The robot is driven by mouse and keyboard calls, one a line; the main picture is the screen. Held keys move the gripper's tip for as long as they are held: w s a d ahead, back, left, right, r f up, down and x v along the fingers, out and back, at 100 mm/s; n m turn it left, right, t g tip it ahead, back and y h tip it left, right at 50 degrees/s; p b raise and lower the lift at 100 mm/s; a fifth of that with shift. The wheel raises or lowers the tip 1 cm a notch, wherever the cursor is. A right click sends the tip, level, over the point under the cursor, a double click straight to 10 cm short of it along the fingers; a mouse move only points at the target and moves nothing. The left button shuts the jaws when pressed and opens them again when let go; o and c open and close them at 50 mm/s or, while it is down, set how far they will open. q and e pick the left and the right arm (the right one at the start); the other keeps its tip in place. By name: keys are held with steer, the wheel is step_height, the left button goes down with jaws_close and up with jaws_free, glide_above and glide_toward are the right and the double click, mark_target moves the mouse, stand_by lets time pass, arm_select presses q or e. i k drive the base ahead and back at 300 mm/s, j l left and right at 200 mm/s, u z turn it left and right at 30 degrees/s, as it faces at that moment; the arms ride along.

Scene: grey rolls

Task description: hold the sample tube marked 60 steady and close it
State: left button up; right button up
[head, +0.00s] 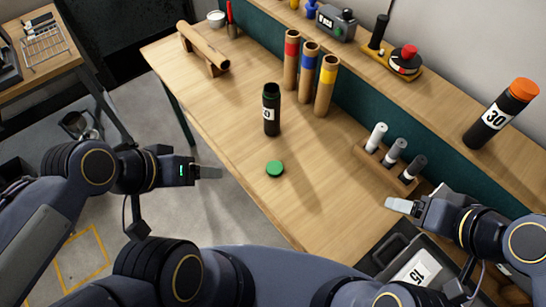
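A black sample tube (271,112) stands upright on the wooden table in the head view. Its top is open, with a dark green rim. Its white label is turned partly away; only a "0" shows. A green cap (275,169) lies on the table just in front of it. My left gripper (208,172) is left of the cap, off the table's near edge, touching nothing. My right gripper (398,206) is at the right, near the grey-roll rack, apart from the tube and cap. I cannot tell whether either gripper's fingers are parted.
A black tube marked 30 with an orange cap (502,114) stands on the raised shelf (440,102). A wooden rack with grey rolls (395,152) and several cardboard tubes (308,75) stand along the back. A crate marked 15 (398,248) is at front right. Table around the cap is clear.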

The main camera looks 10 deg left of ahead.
mark_target(272, 111)
steer(key=z, duration=0.4)
steer(key=j+z, duration=0.1)
steer(key=z, duration=0.35)
steer(key=j+z, duration=0.1)
steer(key=z, duration=0.75)
steer(key=k+j+z, duration=0.15)
steer(key=j+z, duration=0.25)
steer(key=k+j+z, duration=0.2)
steer(key=z, duration=0.15)
steer(key=k+j+z, duration=0.2)
steer(key=z, duration=0.2)
steer(key=k+j, duration=0.25)
steer(key=k, duration=0.15)
steer(key=k+j+z, duration=0.15)
steer(key=k+j, duration=0.15)
steer(key=k, duration=0.05)
